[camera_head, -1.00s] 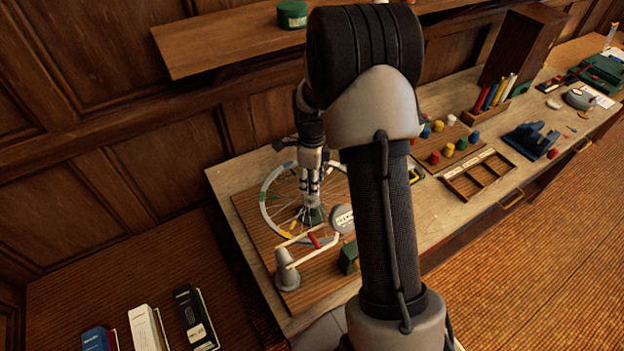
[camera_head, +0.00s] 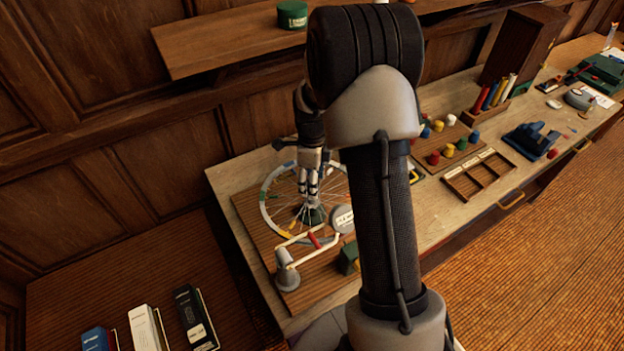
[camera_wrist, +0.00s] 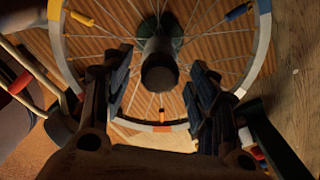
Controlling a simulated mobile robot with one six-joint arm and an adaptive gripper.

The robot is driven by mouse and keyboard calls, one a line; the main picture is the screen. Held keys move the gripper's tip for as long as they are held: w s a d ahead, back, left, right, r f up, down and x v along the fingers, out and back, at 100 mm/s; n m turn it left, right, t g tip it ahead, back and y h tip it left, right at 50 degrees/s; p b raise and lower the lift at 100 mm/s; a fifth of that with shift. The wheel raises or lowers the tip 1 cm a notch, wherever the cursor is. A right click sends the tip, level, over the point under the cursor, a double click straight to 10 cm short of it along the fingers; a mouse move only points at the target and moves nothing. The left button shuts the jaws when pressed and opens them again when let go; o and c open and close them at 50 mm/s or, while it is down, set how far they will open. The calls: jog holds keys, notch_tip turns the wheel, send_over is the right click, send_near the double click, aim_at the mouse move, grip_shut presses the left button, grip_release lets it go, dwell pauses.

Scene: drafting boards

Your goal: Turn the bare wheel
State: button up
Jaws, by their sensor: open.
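The bare wheel (camera_head: 264,206) lies flat on a wooden board at the left end of the bench. It has thin spokes and a pale rim with coloured patches. In the wrist view its rim (camera_wrist: 55,42) curves around the dark hub (camera_wrist: 160,73). My gripper (camera_head: 308,196) points down over the middle of the wheel. In the wrist view my gripper (camera_wrist: 160,60) is open, with one finger on each side of the hub and nothing visibly held. I cannot tell whether the fingers touch the spokes.
A pale bent arm with a red grip (camera_head: 315,240) and a round gauge (camera_head: 342,219) stand close to the wheel's front. A grey post (camera_head: 286,275) is at the board's front corner. A compartment tray (camera_head: 478,175) lies to the right. A shelf (camera_head: 225,55) overhangs behind.

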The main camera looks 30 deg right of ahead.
notch_tip(320, 180, up, 12)
dwell(0.6)
